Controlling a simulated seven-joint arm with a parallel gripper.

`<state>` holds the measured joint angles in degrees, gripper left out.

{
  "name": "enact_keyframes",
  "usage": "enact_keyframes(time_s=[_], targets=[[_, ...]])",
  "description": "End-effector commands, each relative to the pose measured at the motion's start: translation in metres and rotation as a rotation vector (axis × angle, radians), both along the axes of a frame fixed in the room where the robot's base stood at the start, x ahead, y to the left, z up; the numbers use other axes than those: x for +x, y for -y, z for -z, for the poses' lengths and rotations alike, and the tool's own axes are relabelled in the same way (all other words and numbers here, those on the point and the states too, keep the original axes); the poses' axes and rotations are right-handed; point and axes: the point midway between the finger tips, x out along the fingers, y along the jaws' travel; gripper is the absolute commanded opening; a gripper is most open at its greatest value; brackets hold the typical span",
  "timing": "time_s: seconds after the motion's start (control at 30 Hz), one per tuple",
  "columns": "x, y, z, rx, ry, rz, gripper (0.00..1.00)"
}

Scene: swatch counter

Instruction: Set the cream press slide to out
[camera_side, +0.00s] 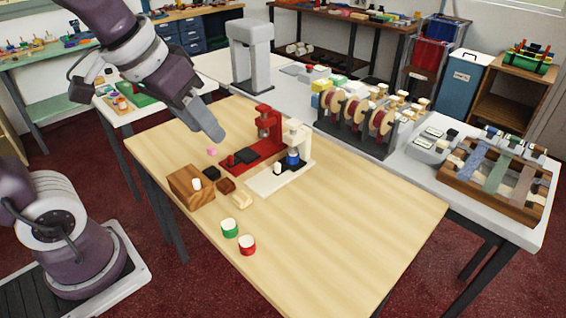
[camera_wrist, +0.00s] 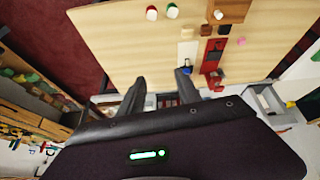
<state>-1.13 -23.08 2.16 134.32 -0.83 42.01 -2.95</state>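The cream press (camera_side: 265,182) stands on the wooden table, with a flat base, an upright column, a blue part (camera_side: 293,159) under its head and a small white knob (camera_side: 277,168) on a dark slide plate. The press also shows in the wrist view (camera_wrist: 187,48), its far end close to my right fingertip in the picture. I cannot tell exactly where the slide sits along the base. My gripper (camera_side: 217,138) is above the table, left of the presses in the side view. In the wrist view my gripper (camera_wrist: 160,80) has its fingers apart, with nothing between them.
A matching red press (camera_side: 265,132) stands directly beside the cream one. A wooden block (camera_side: 185,188) with a white knob, small dark, brown and cream pieces, a pink piece (camera_side: 212,152), and green (camera_side: 229,229) and red (camera_side: 247,245) pots lie nearby. The table's right side is clear.

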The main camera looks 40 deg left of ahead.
Motion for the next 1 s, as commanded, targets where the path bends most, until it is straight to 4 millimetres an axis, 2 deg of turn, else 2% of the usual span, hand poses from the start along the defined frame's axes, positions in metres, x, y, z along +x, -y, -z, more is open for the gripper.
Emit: enact_keyframes(time_s=[0.03, 0.1, 0.17, 0.2, 0.27, 0.3, 0.33, 0.4, 0.5, 0.9, 1.0], targets=[[0.036, -0.008, 0.01, -0.012, -0.027, -0.041, 0.4], [0.089, -0.022, 0.031, -0.025, -0.04, -0.107, 0.4], [0.132, -0.036, 0.057, -0.027, -0.05, -0.165, 0.4], [0.157, -0.047, 0.079, -0.025, -0.057, -0.2, 0.4], [0.19, -0.063, 0.115, -0.017, -0.066, -0.248, 0.4], [0.208, -0.073, 0.14, -0.011, -0.071, -0.277, 0.4], [0.218, -0.08, 0.158, -0.005, -0.074, -0.294, 0.4], [0.236, -0.094, 0.195, 0.007, -0.078, -0.329, 0.4], [0.248, -0.106, 0.23, 0.021, -0.082, -0.355, 0.4], [0.27, -0.12, 0.297, 0.026, -0.085, -0.363, 0.4], [0.274, -0.122, 0.306, 0.026, -0.083, -0.363, 0.4]])
